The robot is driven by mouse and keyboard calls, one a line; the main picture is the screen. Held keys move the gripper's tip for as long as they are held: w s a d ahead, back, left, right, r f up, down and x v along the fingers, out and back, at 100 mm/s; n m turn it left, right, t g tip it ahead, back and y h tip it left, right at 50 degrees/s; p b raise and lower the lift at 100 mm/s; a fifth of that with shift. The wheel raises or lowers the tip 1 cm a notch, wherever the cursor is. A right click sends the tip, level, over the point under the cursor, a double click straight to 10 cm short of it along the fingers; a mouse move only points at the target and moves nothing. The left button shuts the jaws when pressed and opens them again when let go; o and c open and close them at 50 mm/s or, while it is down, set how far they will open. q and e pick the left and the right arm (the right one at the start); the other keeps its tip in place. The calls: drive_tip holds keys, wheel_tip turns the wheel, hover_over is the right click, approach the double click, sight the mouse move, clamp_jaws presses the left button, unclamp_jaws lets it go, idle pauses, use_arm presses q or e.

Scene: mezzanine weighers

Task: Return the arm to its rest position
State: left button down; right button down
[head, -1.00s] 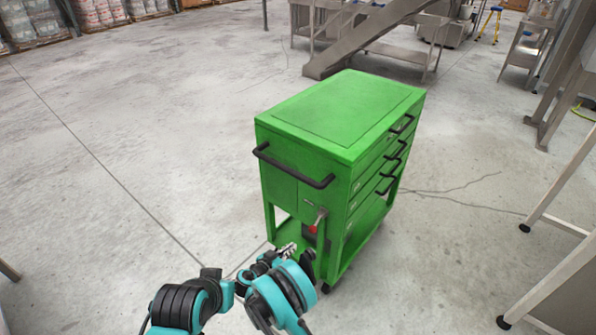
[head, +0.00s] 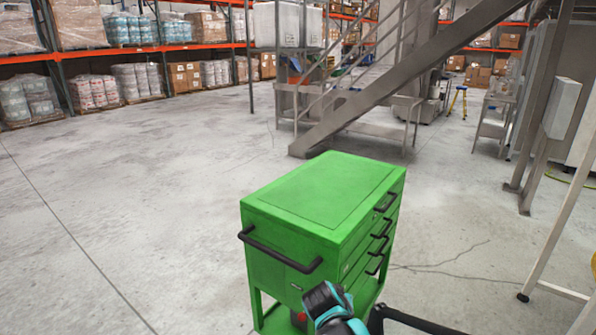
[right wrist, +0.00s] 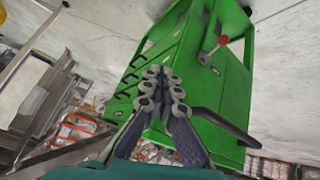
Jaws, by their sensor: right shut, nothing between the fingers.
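My right gripper (right wrist: 161,76) shows in the right wrist view with its two fingers together and nothing between them. Beyond the fingers is the green drawer cart (right wrist: 150,78), which appears upside down there. A lever with a red knob (right wrist: 223,40) is on the cart's end face, up and to the right of the fingertips and apart from them. In the head view, the green cart (head: 322,200) stands upright at the bottom centre. A teal and black part of my arm overlaps its lower front. My left gripper is in neither current view.
A metal staircase (head: 385,80) rises behind the cart. Racks of wrapped pallets (head: 135,88) line the back left. A pale metal frame leg (head: 562,205) stands at the right. A yellow step stool (head: 458,101) is far off. The floor left of the cart is clear.

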drive_tip(key=s+d+r+y, duration=0.1)
drive_tip(key=s+d, duration=0.2)
drive_tip(key=s, duration=0.8)
drive_tip(key=s+d+r+n+y, duration=0.1)
drive_tip(key=s+d+y, duration=0.1)
drive_tip(key=s, duration=0.9)
drive_tip(key=shift+s+d+r+n+y, duration=0.25)
drive_tip(key=shift+s+d+n+y, duration=0.05)
drive_tip(key=shift+d, duration=0.2)
